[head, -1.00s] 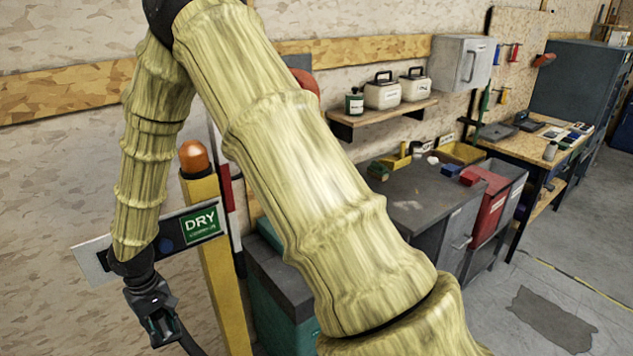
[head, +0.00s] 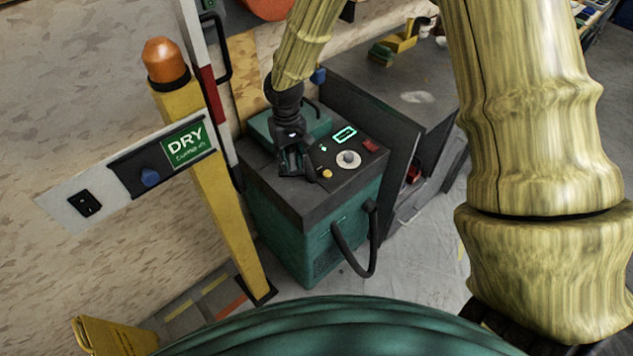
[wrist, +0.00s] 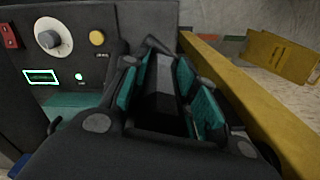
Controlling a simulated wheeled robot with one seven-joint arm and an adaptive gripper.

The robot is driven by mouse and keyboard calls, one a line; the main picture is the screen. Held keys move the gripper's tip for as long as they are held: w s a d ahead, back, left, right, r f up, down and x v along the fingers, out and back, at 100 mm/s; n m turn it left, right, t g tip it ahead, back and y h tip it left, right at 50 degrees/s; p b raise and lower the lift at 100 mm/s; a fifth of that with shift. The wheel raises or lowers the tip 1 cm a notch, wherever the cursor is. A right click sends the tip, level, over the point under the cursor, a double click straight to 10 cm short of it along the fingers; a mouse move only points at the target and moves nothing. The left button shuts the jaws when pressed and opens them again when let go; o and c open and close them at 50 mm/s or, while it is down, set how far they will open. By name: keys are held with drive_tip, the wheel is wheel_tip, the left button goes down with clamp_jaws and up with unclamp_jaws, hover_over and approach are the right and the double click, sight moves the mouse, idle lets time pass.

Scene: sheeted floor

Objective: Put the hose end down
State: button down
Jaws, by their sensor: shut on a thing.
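In the head view the hose end is hard to tell from the dark fingers. I cannot tell whether it touches the machine's top. The machine's panel has a lit green display (head: 345,135), a pale knob (head: 348,159) and a yellow button (head: 327,174). A black loop (head: 350,262) hangs at its front; I cannot tell if it is hose or handle.
A yellow post (head: 225,225) with an orange lamp (head: 165,60) and a DRY sign (head: 188,143) stands left of the machine. A grey cabinet (head: 400,85) stands to its right. A yellow folded sign (head: 110,335) is at the lower left.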

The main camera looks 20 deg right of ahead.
drive_tip(key=shift+s+d+f+n, duration=0.2)
drive_tip(key=shift+s+d+n, duration=0.1)
drive_tip(key=shift+n, duration=0.2)
drive_tip(key=s+d+f+n+b, duration=0.25)
drive_tip(key=s+n, duration=0.45)
drive_tip(key=n, duration=0.5)
drive_tip(key=s+d+f+n+b, duration=0.1)
drive_tip(key=s+d+f+n, duration=0.35)
drive_tip(key=n, duration=0.75)
drive_tip(key=w+a+p, duration=0.1)
drive_tip(key=w+a, duration=0.1)
drive_tip(key=w, duration=0.2)
drive_tip(key=w+a+p, duration=0.1)
drive_tip(key=w+p, duration=0.1)
drive_tip(key=w, duration=0.2)
drive_tip(key=w+a+p, duration=0.2)
drive_tip(key=w, duration=0.3)
drive_tip(key=shift+a+f, duration=0.15)
drive_tip(key=shift+a, duration=0.2)
drive_tip(key=shift+f+p, duration=0.75)
drive_tip(key=shift+f, duration=1)
drive_tip(key=shift+f, duration=0.1)
drive_tip(key=c, duration=1.1)
unclamp_jaws()
drive_tip(key=shift+s, duration=0.1)
drive_tip(key=shift+c, duration=0.2)
